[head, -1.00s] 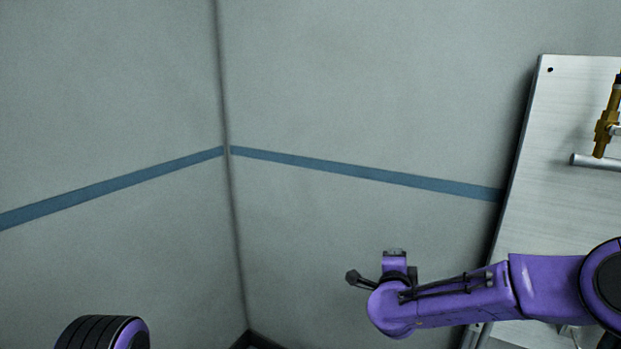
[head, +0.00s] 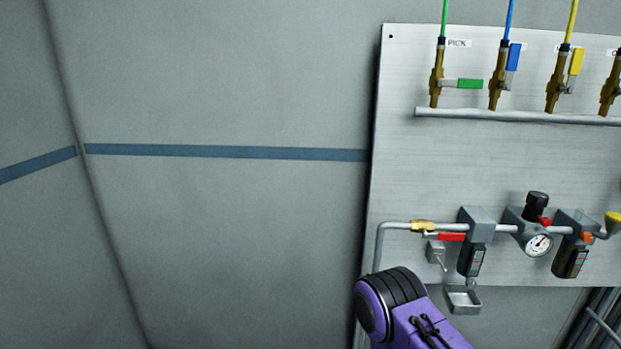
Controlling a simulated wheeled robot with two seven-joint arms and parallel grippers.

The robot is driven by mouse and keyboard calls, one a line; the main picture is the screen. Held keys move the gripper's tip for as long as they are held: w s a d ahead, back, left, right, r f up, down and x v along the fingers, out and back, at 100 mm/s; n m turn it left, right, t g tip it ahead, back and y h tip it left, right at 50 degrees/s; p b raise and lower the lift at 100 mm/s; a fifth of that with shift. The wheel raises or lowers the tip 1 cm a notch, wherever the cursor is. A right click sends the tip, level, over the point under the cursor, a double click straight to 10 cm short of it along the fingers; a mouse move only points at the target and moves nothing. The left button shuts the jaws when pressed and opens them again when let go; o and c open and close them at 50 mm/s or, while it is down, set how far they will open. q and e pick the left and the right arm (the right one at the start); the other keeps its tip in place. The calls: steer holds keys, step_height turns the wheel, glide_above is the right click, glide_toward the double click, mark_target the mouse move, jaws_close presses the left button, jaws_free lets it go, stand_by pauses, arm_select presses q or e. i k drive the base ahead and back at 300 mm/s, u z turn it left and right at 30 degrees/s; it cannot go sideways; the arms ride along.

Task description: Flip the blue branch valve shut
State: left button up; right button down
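The blue branch valve has a brass body (head: 496,82) with a blue handle (head: 513,57) pointing up, in line with the vertical branch. A blue hose (head: 510,20) leaves its top. It stands on a grey horizontal pipe (head: 470,114) at the upper right of the head view. Neither gripper shows in the head view. Only a purple and black link of one of my arms shows at the bottom, below and left of the valve and well apart from it.
Left of the blue valve, a green handle (head: 470,84) lies level; to its right, a yellow handle (head: 577,62) points up. Below are a red handle (head: 451,237), a pressure gauge (head: 538,244) and a small tray (head: 463,299).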

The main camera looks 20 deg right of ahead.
mark_target(514, 53)
steer(key=z, duration=2.05)
steer(key=k, duration=0.5)
steer(key=z, duration=0.45)
steer(key=i, duration=0.55)
steer(key=u, duration=0.45)
